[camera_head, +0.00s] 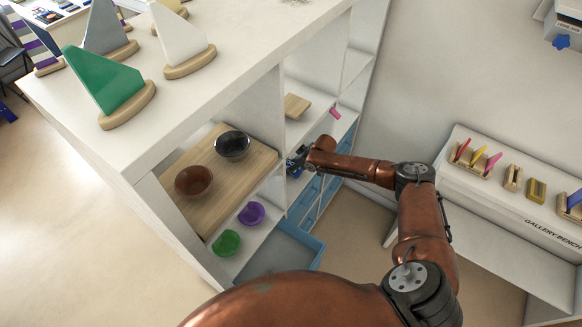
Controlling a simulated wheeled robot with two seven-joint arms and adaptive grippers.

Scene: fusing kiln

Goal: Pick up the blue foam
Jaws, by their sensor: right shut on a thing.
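My right gripper (298,159) reaches to the upright divider of the white shelf unit. It is small in the picture and shut on a small dark-blue piece, which looks like the blue foam (295,173). The fingers cover much of the piece, so its full shape and whether it touches the shelf cannot be made out. My left gripper is not in view.
A wooden board (219,187) holds a brown bowl (193,181) and a black bowl (232,146). Purple (251,214) and green (227,242) bowls sit below, near a blue tray (283,251). Glass sails stand on top. A white bench (515,200) is at right.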

